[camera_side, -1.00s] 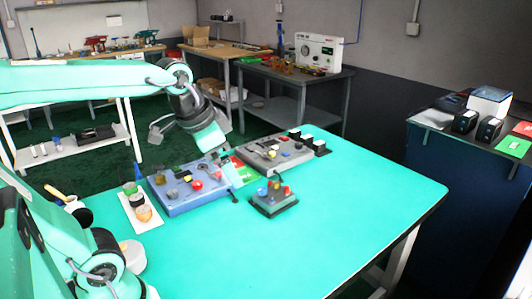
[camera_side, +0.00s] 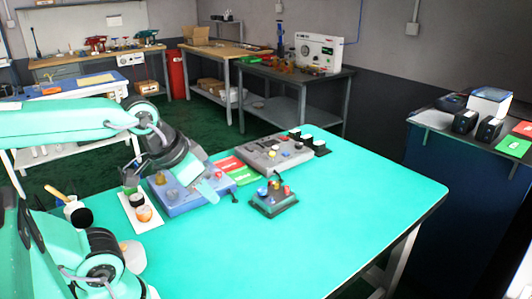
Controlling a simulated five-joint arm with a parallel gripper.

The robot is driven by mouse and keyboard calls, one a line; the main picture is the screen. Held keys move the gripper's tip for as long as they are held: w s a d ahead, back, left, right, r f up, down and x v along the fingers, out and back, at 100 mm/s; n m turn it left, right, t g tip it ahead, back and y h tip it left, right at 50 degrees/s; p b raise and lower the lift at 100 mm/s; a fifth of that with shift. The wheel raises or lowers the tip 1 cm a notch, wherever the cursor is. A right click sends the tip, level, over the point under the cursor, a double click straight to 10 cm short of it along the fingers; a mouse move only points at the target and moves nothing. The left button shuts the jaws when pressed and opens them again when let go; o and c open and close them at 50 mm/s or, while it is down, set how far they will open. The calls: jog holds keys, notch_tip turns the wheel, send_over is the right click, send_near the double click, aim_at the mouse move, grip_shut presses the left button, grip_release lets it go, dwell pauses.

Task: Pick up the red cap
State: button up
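My gripper (camera_side: 207,189) hangs over the blue control box (camera_side: 185,208), with its pale teal fingertip end low in front of the box's right half. Whether its fingers are apart or together cannot be made out from this side. No red cap shows clearly on the blue box; the gripper covers part of its top. A yellow knob (camera_side: 160,179) shows at the box's left. A small dark box (camera_side: 273,205) to the right carries several coloured knobs, including a red one (camera_side: 286,190).
A grey control box (camera_side: 275,154) stands behind on the teal table (camera_side: 340,215). Red and green cards (camera_side: 243,174) lie between the boxes. A white tray (camera_side: 140,225) with an orange-topped cup (camera_side: 144,213) is at left. The table's front right is clear.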

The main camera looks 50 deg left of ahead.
jog(key=shift+w+r, duration=0.1)
jog(key=w+a+r+n+g, duration=0.1)
jog(key=w+a+r, duration=0.1)
jog(key=w, duration=0.4)
jog(key=w+a+r+g, duration=0.1)
jog(key=w+a+r, duration=0.1)
jog(key=w, duration=0.3)
jog(key=n+g, duration=0.4)
send_over(271, 181)
notch_tip(271, 181, down, 20)
jog(key=shift+d+f, duration=0.1)
jog(key=shift+d, duration=0.05)
jog(key=shift+a+f, duration=0.2)
jog(key=shift+f, duration=1.35)
jog(key=shift+f, duration=0.1)
